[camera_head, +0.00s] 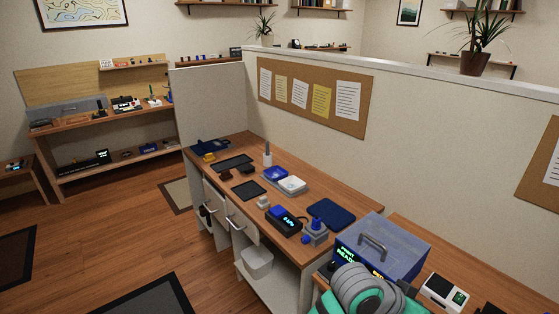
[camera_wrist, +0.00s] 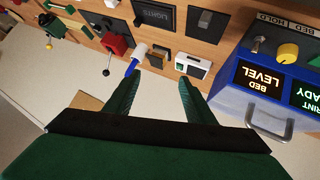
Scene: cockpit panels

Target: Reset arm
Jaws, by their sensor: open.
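My gripper (camera_wrist: 160,92) shows in the wrist view as two dark green fingers, spread apart with nothing between them. It hangs over the edge of a wooden surface crowded with small panels. In the head view, part of my grey and teal arm (camera_head: 366,290) shows at the bottom right, close to a blue box (camera_head: 405,258) with a grey handle and lit letters. My fingertips cannot be made out there. In the wrist view, the blue box (camera_wrist: 238,95) is right of my fingers, apart from them, with its "BED LEVEL" display, yellow knob and toggle.
In the wrist view, a white device (camera_wrist: 192,66), a blue-and-white handle (camera_wrist: 136,60) and a red lever box (camera_wrist: 116,44) lie beyond the fingertips. In the head view, the long desk (camera_head: 235,205) holds several devices. A partition (camera_head: 450,145) runs behind it. Floor (camera_head: 130,235) left of it is partly clear.

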